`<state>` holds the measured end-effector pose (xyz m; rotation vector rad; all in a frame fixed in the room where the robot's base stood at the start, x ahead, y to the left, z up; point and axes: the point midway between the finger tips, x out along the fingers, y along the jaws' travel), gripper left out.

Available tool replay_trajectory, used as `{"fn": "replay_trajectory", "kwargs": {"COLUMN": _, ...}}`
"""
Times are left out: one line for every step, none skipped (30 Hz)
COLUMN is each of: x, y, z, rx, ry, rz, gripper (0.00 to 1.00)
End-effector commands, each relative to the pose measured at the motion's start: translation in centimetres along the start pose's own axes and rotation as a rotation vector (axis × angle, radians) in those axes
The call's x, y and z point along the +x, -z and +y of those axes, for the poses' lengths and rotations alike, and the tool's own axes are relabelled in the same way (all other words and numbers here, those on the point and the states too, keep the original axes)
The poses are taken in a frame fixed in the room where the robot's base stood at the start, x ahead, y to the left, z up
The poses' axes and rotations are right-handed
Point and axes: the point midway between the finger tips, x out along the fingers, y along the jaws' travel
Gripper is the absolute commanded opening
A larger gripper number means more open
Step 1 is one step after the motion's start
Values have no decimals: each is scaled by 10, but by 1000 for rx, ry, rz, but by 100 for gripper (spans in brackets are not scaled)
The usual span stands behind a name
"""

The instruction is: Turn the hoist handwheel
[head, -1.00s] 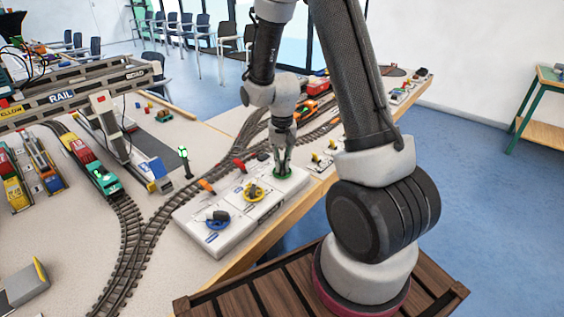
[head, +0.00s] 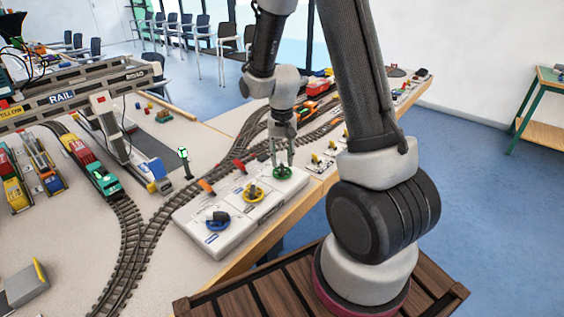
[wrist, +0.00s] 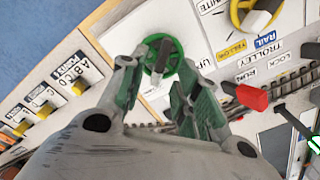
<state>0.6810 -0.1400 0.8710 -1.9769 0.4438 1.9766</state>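A green handwheel (head: 281,174) with a grey-black crank handle sits at the far end of a white control box (head: 229,238). In the wrist view, the green handwheel (wrist: 174,80) shows between and just beyond my fingertips. My gripper (head: 284,163) points down over this wheel with its fingers apart. In the wrist view, my gripper (wrist: 157,68) has nothing clamped between its green-padded fingers. A yellow handwheel (head: 253,194) and a blue handwheel (head: 217,221) sit nearer on the same box. I cannot read which wheel is labelled hoist.
Orange and red levers (head: 207,187) line the box's track side. A green-lit signal post (head: 184,161) stands beside it. Toy tracks (head: 128,235), trains and a gantry crane (head: 75,98) fill the left. Small yellow levers (wrist: 38,98) flank the wheel's other side.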

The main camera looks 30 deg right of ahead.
Motion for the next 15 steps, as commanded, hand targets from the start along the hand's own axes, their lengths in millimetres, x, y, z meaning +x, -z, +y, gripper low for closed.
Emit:
{"fn": "replay_trajectory", "kwargs": {"x": -12, "y": 1, "z": -1, "rx": 0, "ry": 3, "rz": 6, "gripper": 32}}
{"fn": "replay_trajectory", "kwargs": {"x": -19, "y": 1, "z": -1, "rx": 0, "ry": 3, "rz": 6, "gripper": 32}}
{"fn": "replay_trajectory", "kwargs": {"x": -28, "y": 1, "z": -1, "rx": 0, "ry": 3, "rz": 6, "gripper": 32}}
{"fn": "replay_trajectory", "kwargs": {"x": -36, "y": 1, "z": -1, "rx": 0, "ry": 3, "rz": 6, "gripper": 32}}
{"fn": "replay_trajectory", "kwargs": {"x": -42, "y": 1, "z": 0, "rx": 0, "ry": 3, "rz": 5, "gripper": 32}}
{"fn": "replay_trajectory", "kwargs": {"x": -51, "y": 1, "z": 0, "rx": 0, "ry": 3, "rz": 5, "gripper": 32}}
{"fn": "replay_trajectory", "kwargs": {"x": -58, "y": 1, "z": -1, "rx": 0, "ry": 3, "rz": 6, "gripper": 32}}
{"fn": "replay_trajectory", "kwargs": {"x": -64, "y": 1, "z": 0, "rx": 0, "ry": 3, "rz": 5, "gripper": 32}}
{"fn": "replay_trajectory", "kwargs": {"x": -71, "y": 1, "z": 0, "rx": 0, "ry": 2, "rz": 5, "gripper": 32}}
{"fn": "replay_trajectory", "kwargs": {"x": -76, "y": 1, "z": 0, "rx": 0, "ry": 2, "rz": 4, "gripper": 32}}
{"fn": "replay_trajectory", "kwargs": {"x": -80, "y": 1, "z": 0, "rx": 0, "ry": 2, "rz": 4, "gripper": 32}}
{"fn": "replay_trajectory", "kwargs": {"x": -85, "y": 0, "z": 0, "rx": 0, "ry": 1, "rz": 2, "gripper": 32}}
{"fn": "replay_trajectory", "kwargs": {"x": -88, "y": 1, "z": 0, "rx": 0, "ry": 1, "rz": 3, "gripper": 32}}
{"fn": "replay_trajectory", "kwargs": {"x": -91, "y": 1, "z": 0, "rx": 0, "ry": 1, "rz": 3, "gripper": 32}}
{"fn": "replay_trajectory", "kwargs": {"x": -93, "y": 0, "z": 0, "rx": 0, "ry": 1, "rz": 2, "gripper": 32}}
